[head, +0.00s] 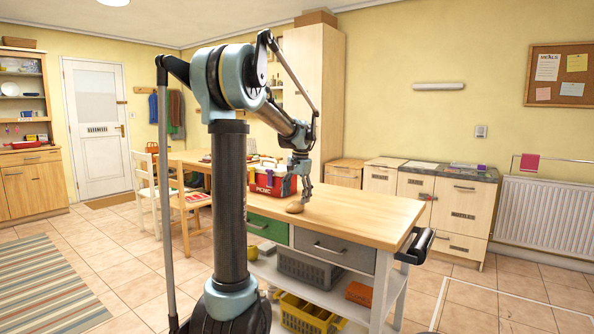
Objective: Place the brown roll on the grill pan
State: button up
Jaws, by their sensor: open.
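The brown roll (295,207) is a small rounded lump on the wooden top of the kitchen cart, near its front edge. My gripper (299,193) points down just above the roll, with its fingers open. At this size I cannot tell whether the fingers touch the roll. I cannot make out the grill pan for sure. A flat red pan-like thing (24,145) lies on the dresser at the far left, too small to identify.
A red PICNIC box (270,181) stands on the cart top (365,213), behind and left of the roll. The cart top to the right is clear. Chairs (190,205) stand left of the cart. A striped rug (40,285) lies on the floor.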

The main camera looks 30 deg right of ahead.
aim_at(299, 204)
notch_tip(299, 204, up, 13)
jog(key=s, duration=0.1)
jog(key=shift+s+d, duration=0.25)
jog(key=shift+d, duration=0.1)
